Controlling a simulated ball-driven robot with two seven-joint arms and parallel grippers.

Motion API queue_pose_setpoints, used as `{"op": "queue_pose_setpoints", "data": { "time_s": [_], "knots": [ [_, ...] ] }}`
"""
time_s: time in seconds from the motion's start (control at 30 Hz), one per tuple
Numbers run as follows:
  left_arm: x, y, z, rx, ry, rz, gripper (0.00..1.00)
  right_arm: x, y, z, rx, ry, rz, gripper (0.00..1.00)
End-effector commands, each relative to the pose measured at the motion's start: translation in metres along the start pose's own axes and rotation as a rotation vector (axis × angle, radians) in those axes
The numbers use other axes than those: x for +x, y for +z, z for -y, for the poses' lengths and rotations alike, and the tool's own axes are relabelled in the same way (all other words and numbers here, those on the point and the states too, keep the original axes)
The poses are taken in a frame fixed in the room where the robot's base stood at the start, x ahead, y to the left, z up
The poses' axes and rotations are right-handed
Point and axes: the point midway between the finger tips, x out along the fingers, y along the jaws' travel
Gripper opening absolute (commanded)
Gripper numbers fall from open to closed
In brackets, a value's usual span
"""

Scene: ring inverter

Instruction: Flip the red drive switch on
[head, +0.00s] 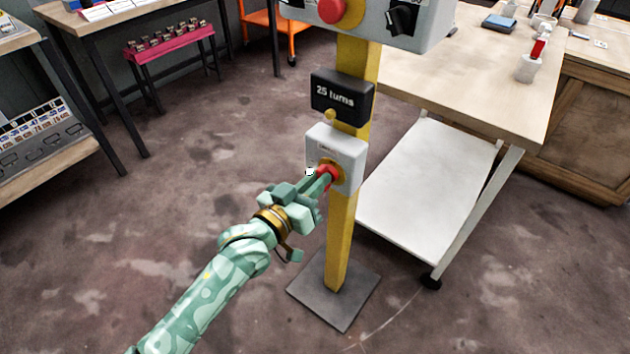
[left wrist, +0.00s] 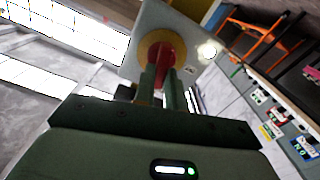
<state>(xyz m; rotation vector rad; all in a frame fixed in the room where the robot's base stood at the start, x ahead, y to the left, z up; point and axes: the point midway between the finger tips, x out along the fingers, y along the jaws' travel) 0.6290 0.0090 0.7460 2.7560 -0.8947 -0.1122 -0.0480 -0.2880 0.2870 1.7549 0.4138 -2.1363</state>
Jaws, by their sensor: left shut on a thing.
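The red drive switch (head: 329,170) sits on a yellow disc on the front of a small grey box (head: 350,149), fixed to a yellow post. My left gripper (head: 324,178) reaches it from the lower left and is shut on the switch, covering part of it. In the left wrist view the red switch (left wrist: 160,54) shows between the two fingers (left wrist: 160,78), in front of the yellow disc. A small bright white spot (left wrist: 207,50) shows on the box beside the switch. My right gripper is in neither view.
Above the box are a black "25 turns" sign (head: 342,97) and a grey panel with a red button (head: 332,10) and black knob (head: 402,19). The post stands on a dark base plate (head: 334,289). A wheeled table (head: 470,80) stands close on the right.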

Motion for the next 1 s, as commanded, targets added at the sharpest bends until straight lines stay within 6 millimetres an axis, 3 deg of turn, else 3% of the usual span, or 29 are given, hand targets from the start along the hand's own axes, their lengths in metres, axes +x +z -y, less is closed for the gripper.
{"op": "queue_pose_setpoints", "data": {
  "time_s": [0.2,0.5,0.53,0.6,0.87,1.0],
  "knots": [
    [0.0,-0.005,-0.004,0.241,-0.001,0.001,0.0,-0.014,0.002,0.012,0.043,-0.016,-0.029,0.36],
    [0.0,0.001,-0.003,0.273,0.0,0.003,0.0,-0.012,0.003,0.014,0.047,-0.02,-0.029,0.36],
    [0.0,0.001,-0.003,0.273,0.0,0.003,0.21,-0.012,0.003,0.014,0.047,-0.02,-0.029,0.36],
    [0.0,0.001,-0.003,0.272,0.0,0.003,0.35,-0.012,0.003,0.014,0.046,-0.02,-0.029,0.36],
    [-0.001,0.001,-0.003,0.27,0.0,0.003,0.35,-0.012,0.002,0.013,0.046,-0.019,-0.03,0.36],
    [-0.012,-0.002,-0.003,0.271,0.0,0.002,0.35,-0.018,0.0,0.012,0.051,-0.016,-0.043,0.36]
  ]
}}
